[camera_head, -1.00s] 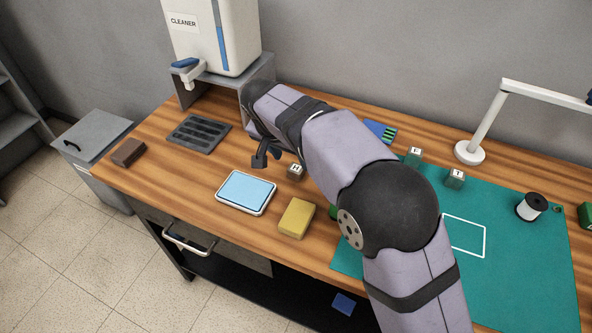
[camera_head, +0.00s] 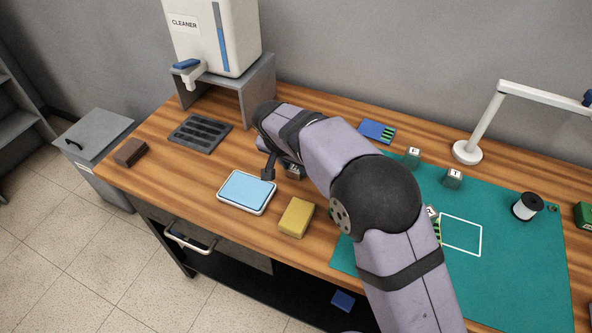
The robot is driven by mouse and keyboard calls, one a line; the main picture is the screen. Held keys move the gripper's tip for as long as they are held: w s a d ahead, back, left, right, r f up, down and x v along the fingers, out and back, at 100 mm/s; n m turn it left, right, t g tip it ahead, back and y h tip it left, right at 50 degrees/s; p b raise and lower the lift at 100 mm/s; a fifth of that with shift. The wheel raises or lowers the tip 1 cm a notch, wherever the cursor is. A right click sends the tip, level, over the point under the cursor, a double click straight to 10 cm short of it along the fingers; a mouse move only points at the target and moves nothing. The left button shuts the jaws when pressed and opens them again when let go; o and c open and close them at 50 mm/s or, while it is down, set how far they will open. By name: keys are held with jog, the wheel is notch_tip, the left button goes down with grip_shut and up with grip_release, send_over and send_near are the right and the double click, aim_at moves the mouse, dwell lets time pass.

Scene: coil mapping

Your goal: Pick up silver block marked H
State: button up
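The other finger is hidden by my arm. The block's upper part is partly covered by my arm, so I cannot tell whether the fingers touch it.
The light-blue pad in its tray (camera_head: 246,191) and a yellow sponge (camera_head: 296,217) lie in front. Other marked blocks (camera_head: 412,157) stand on the green mat (camera_head: 520,265). A lamp (camera_head: 468,151) and a white spool (camera_head: 528,206) stand at right.

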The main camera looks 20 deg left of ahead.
aim_at(295, 169)
jog(key=c, duration=0.5)
jog(key=shift+r, duration=0.15)
notch_tip(295, 169, up, 10)
jog(key=shift+f+b, duration=0.1)
jog(key=shift+b, duration=0.5)
